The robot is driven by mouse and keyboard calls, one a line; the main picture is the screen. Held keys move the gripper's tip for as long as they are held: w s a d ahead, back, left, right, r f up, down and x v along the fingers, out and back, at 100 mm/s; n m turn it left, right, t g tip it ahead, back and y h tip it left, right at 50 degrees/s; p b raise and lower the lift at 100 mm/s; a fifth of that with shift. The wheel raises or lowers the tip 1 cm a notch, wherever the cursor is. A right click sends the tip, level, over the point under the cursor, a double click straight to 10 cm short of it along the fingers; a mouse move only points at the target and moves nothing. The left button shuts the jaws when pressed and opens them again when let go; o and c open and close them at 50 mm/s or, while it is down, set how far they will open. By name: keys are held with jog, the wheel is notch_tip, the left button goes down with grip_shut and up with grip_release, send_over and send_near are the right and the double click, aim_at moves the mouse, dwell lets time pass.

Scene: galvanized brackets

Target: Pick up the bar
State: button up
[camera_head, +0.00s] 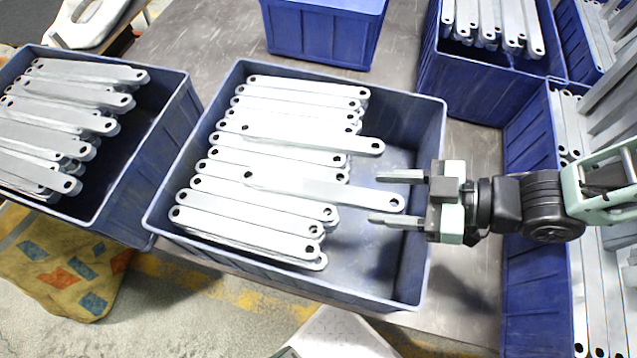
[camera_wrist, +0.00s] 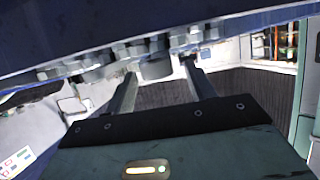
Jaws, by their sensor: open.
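Several light grey metal bars with a hole at each end lie stacked in the middle blue bin (camera_head: 436,130). One bar (camera_head: 320,190) sticks out furthest to the right at mid-bin, and another bar (camera_head: 310,138) lies above it in the picture. My gripper (camera_head: 398,198) is open over the right part of this bin, fingers pointing left. In the head view the right end of the first bar appears between the fingertips; whether it is at the same height, I cannot tell. The wrist view shows both fingers (camera_wrist: 160,82) apart, with blurred grey bar ends beyond them.
A left blue bin (camera_head: 135,165) holds more bars. A closed-looking blue box (camera_head: 320,35) stands at the back. Blue bins with bars stand at the back right (camera_head: 465,85) and right (camera_head: 530,250). The middle bin's right part has bare floor.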

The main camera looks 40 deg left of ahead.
jog(key=shift+x, duration=1.35)
jog(key=shift+d, duration=0.1)
grip_shut()
jog(key=shift+r, duration=0.15)
